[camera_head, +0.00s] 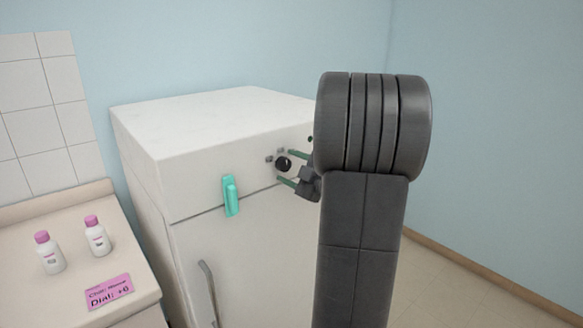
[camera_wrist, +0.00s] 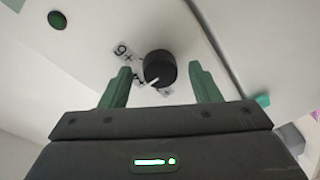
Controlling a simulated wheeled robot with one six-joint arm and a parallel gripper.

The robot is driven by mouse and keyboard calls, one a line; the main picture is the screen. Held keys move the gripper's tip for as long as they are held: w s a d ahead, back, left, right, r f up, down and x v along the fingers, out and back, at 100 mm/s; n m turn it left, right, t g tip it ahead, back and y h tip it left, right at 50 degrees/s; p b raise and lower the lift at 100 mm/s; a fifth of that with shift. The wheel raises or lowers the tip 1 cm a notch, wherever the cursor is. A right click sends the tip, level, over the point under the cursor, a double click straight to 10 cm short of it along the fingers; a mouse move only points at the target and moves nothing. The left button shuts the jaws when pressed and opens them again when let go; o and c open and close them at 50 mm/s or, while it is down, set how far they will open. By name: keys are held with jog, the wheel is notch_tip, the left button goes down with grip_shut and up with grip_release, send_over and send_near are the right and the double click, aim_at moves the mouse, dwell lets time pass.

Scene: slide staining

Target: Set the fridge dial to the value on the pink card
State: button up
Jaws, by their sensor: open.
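The white fridge (camera_head: 205,130) stands in the middle of the head view. Its black round dial (camera_head: 283,163) sits on the upper front panel; it also shows in the wrist view (camera_wrist: 160,67), with a white pointer line and small printed labels partly hidden around it. My gripper (camera_head: 283,167) is open, its green fingers pointing at the panel on either side of the dial; in the wrist view the fingers (camera_wrist: 163,76) flank the dial with gaps.
A teal clip-like piece (camera_head: 231,196) is on the fridge front, above a grey door handle (camera_head: 209,290). Two white bottles with pink caps (camera_head: 48,252) (camera_head: 97,235) stand on the beige counter (camera_head: 75,220). A green round spot (camera_wrist: 57,20) shows on the panel.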

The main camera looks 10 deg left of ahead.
jog(key=shift+c, duration=0.4)
jog(key=c, duration=0.9)
jog(key=shift+m, duration=0.3)
jog(key=m+p, duration=0.1)
jog(key=m, duration=0.4)
jog(key=shift+f+m+t+p, duration=0.1)
jog(key=shift+m+t+p, duration=0.2)
jog(key=shift+p, duration=0.1)
jog(key=m+p, duration=0.1)
jog(key=m, duration=0.5)
jog(key=shift+s+a+f+t, duration=0.1)
jog(key=shift+t, duration=0.2)
jog(key=shift+m, duration=0.3)
jog(key=o, duration=1)
